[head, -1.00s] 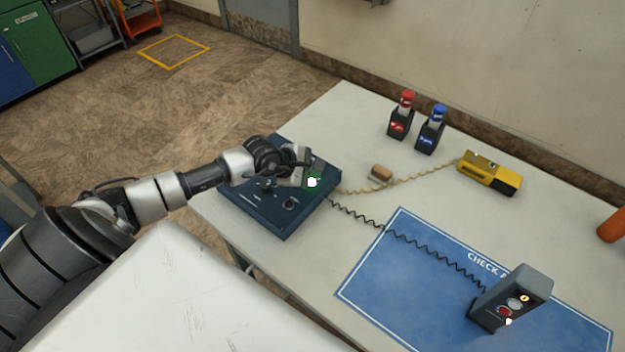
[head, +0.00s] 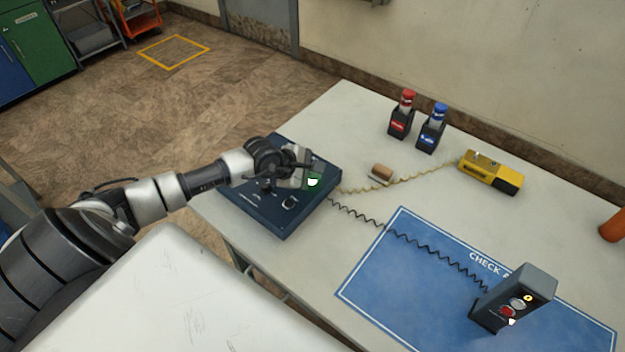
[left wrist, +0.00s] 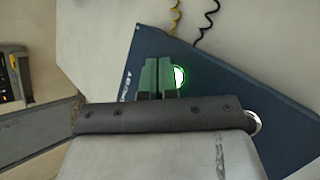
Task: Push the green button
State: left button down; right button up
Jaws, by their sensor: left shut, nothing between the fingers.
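The green button (head: 312,183) glows white-green on top of the dark blue box (head: 285,226) at the table's left edge. It also shows in the left wrist view (left wrist: 180,77), close beside my fingertips. My left gripper (head: 304,180) is over the box, right next to the button. In the left wrist view its two fingers (left wrist: 158,78) are together and empty, and they cover part of the button's left side. I cannot tell whether they touch it. My right gripper is not in view.
A grey handheld unit (head: 512,300) stands on the blue mat (head: 400,270), with a coiled black cord to the box. A yellow device (head: 489,172), a brown block (head: 382,173) and red (head: 402,118) and blue (head: 433,130) bottles in holders are farther back.

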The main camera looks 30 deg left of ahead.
aim_at(311, 182)
pick_arm(q)
jog(key=shift+f+b, duration=0.2)
jog(key=shift+b, duration=0.1)
dwell(0.4)
jog(key=shift+r, duration=0.1)
jog(key=shift+r+p, duration=0.45)
jog(key=shift+r, duration=0.15)
notch_tip(311, 182, up, 6)
jog(key=p, duration=0.3)
jog(key=shift+p, duration=0.35)
jog(key=shift+s, duration=0.1)
dwell(0.3)
